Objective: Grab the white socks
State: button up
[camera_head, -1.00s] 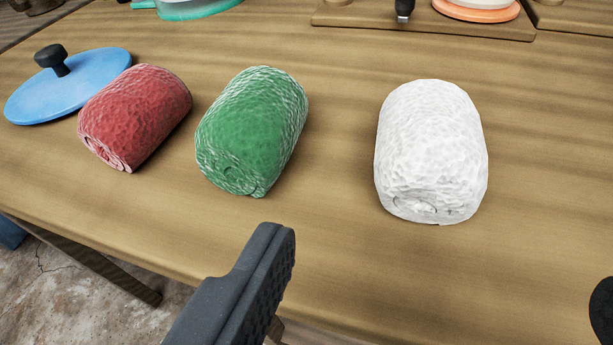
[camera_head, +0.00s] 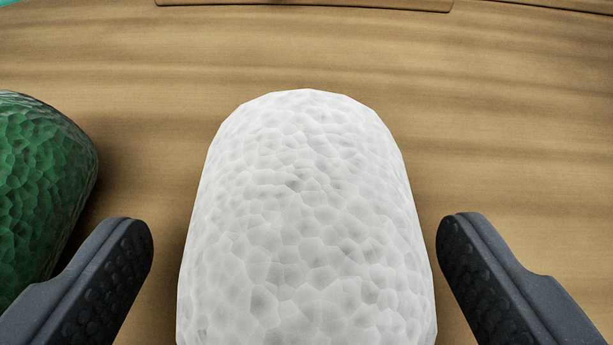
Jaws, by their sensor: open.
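The white socks (camera_head: 305,220) are a rolled, rough-textured white bundle lying on the wooden table, large in the middle of the view. Their near end is cut off by the bottom edge. My gripper (camera_head: 295,228) is open, with one dark finger to the left of the white roll and one to the right. A narrow strip of table shows between each fingertip and the roll, so neither finger appears to touch it.
A green roll (camera_head: 38,190) lies on the table (camera_head: 500,130) at the left, close beside my left finger. A wooden board (camera_head: 300,4) edges the top of the view. The table beyond and right of the white roll is clear.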

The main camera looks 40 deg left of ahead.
jog(key=x, duration=0.2)
jog(key=shift+w+a+f, duration=0.15)
jog(key=shift+w, duration=0.1)
jog(key=c, duration=1.1)
